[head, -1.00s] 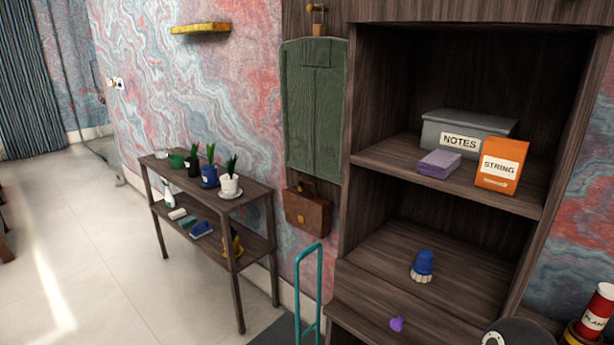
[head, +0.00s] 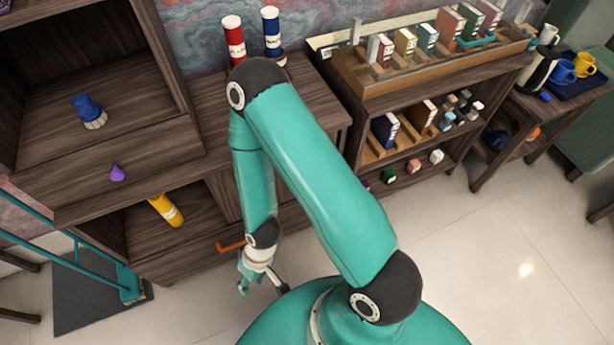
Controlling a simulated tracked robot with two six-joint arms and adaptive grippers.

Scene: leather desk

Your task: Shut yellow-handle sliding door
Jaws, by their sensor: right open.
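The low wooden cabinet (head: 130,236) has an open left half. A dark wooden door panel (head: 224,197) stands to the right of the opening, partly behind my right arm. An orange handle (head: 231,245) shows low on the cabinet front, just left of my right forearm. I cannot make out a yellow handle; my arm covers part of the front. My right gripper (head: 262,287) is open and empty, pointing down in front of the cabinet, below and right of the orange handle. My left gripper is out of view.
A yellow labelled canister (head: 166,210) is inside the opening. A purple knob (head: 117,173) is on the drawer above. Red (head: 233,38) and blue (head: 271,31) canisters stand on top. A bookshelf (head: 400,85) is to the right. Floor (head: 480,260) at right is clear.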

